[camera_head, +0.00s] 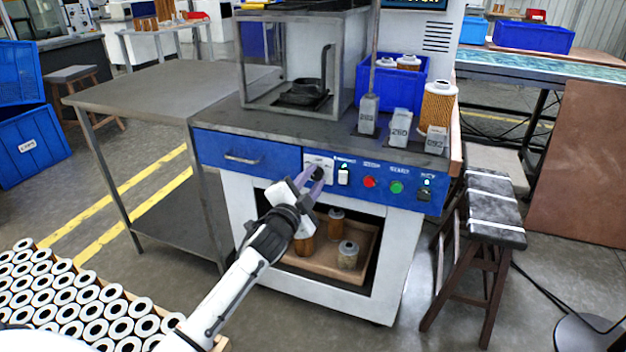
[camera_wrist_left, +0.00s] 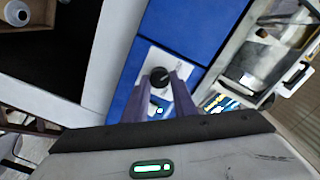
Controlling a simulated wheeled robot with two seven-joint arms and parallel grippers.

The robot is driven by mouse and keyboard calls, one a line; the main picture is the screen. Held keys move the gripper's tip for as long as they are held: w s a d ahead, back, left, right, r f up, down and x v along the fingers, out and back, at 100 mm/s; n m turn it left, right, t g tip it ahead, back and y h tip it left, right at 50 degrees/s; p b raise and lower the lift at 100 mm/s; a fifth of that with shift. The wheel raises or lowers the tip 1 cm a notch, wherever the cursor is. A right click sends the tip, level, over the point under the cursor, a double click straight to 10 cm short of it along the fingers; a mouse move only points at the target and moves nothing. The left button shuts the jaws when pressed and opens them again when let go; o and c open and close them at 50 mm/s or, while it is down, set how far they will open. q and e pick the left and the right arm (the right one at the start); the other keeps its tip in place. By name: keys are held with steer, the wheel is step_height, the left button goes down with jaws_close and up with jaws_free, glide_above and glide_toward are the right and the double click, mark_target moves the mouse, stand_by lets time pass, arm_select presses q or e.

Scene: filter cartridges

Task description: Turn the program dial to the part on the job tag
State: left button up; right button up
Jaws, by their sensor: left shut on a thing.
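The program dial is a black knob (camera_wrist_left: 160,77) on a white plate on the machine's blue front panel (camera_head: 265,158). My left gripper (camera_head: 313,177) reaches up to it from the lower left. In the left wrist view its two purple fingers (camera_wrist_left: 165,88) are shut on the knob, one on each side. The dial's markings are too small or too covered to read. Grey number blocks stand on the bench top, among them one that seems to read 260 (camera_head: 400,128). I cannot tell which of these, if any, is the job tag. My right gripper is not in view.
Right of the dial on the panel are a white switch (camera_head: 343,175), a red button (camera_head: 369,182) and a green button (camera_head: 397,187). A drawer (camera_head: 243,158) is to the left. A stool (camera_head: 492,200) stands right of the machine. Cartridges fill a crate at lower left.

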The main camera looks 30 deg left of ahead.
arm_select(q)
steer(key=o, duration=1)
steer(key=shift+o, duration=0.2)
steer(key=shift+s, duration=0.1)
steer(key=shift+s+d, duration=0.1)
steer(key=shift+s, duration=0.25)
steer(key=p+v, duration=0.1)
steer(key=v, duration=0.8)
steer(key=shift+s+p, duration=0.2)
steer(key=shift+p, duration=0.2)
